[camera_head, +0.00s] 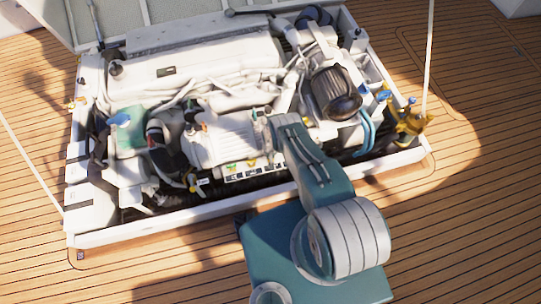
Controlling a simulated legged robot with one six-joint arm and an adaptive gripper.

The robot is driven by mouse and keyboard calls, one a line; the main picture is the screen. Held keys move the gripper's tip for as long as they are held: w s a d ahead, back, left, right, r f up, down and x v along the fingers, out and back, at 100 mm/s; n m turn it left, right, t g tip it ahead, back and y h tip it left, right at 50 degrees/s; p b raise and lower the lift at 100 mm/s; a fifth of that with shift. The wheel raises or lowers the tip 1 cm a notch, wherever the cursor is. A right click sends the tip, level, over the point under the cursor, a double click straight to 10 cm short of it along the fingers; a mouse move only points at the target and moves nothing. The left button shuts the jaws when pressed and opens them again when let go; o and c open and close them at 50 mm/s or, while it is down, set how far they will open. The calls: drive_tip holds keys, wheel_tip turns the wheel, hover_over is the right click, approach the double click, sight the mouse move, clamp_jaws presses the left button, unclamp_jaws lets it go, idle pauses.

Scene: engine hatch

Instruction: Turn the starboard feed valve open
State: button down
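A brass valve (410,122) with small blue parts stands at the right edge of the open engine hatch. I take it as the starboard feed valve, but no label is readable. Its handle is too small to tell how it is turned. My teal and grey arm (312,165) rises from the bottom of the picture and reaches over the front of the hatch, left of the brass valve. My gripper cannot be made out clearly against the engine parts, so its fingers and any contact are unclear. The arm's visible links are apart from the valve.
The white engine (205,60) with pipes and hoses fills the hatch. A raised white frame (150,232) borders it. Blue hoses (367,130) and a dark ribbed cylinder (335,92) lie left of the valve. A thin pale line (429,50) rises near it. The wooden deck (480,210) is clear at right.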

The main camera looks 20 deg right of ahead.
drive_tip(key=shift+n, duration=1.1)
drive_tip(key=c, duration=0.6)
unclamp_jaws()
wheel_tip(320, 180, up, 12)
drive_tip(key=shift+f, duration=0.1)
